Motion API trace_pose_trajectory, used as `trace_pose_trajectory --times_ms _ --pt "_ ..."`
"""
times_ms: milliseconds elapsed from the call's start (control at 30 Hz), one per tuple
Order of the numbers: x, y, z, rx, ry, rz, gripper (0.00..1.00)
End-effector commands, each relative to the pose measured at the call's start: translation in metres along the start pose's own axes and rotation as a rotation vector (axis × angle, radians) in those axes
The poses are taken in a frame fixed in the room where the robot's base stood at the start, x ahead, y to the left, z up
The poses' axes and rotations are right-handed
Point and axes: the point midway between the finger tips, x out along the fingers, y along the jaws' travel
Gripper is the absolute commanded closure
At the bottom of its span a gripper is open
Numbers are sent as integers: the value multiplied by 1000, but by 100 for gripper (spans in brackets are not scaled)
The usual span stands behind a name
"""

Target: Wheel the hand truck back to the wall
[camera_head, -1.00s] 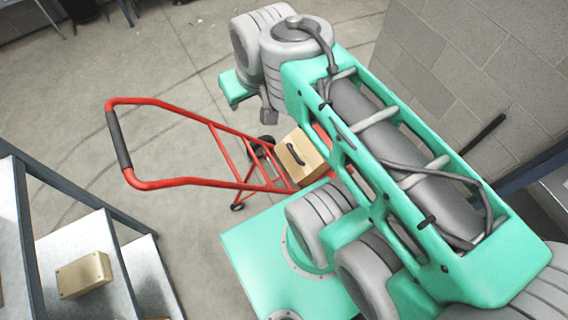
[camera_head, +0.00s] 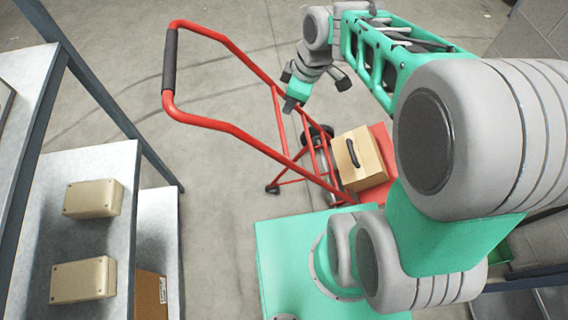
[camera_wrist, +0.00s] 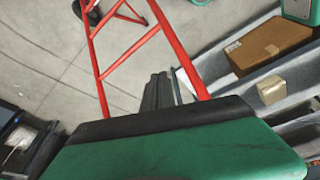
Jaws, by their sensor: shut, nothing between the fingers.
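The red hand truck (camera_head: 240,142) stands on the floor left of my arm, its frame leaning towards the shelves. Its dark handle grip (camera_head: 170,60) is at the upper left end. A tan box with a dark handle (camera_head: 358,158) sits on its base plate. My gripper (camera_head: 291,104) is shut and empty, close to the upper red rail in the head view; whether it touches cannot be told. In the wrist view my gripper's fingers (camera_wrist: 158,92) are together beside a red rail (camera_wrist: 180,48), and the handle grip is not seen.
A shelf rack (camera_head: 100,160) with tan boxes (camera_head: 93,198) stands at the left, near the handle. A block wall (camera_head: 530,40) is at the upper right. Concrete floor (camera_head: 110,70) is open beyond the truck. The wrist view shows a brown carton (camera_wrist: 268,45) on a shelf.

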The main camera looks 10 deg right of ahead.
Motion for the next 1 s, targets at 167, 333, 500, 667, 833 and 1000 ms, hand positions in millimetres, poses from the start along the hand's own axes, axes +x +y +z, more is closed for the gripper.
trace_pose_trajectory --times_ms 167,333,500,667,833,1000 --pt "117 2 12 -335 61 -131 100" --pt "133 1 10 -429 87 -159 100" --pt "154 -4 8 -428 85 -161 100" --pt "189 -10 6 -427 85 -162 100" --pt "226 -17 5 -427 84 -160 100" --pt "230 -4 30 -421 85 -156 100"
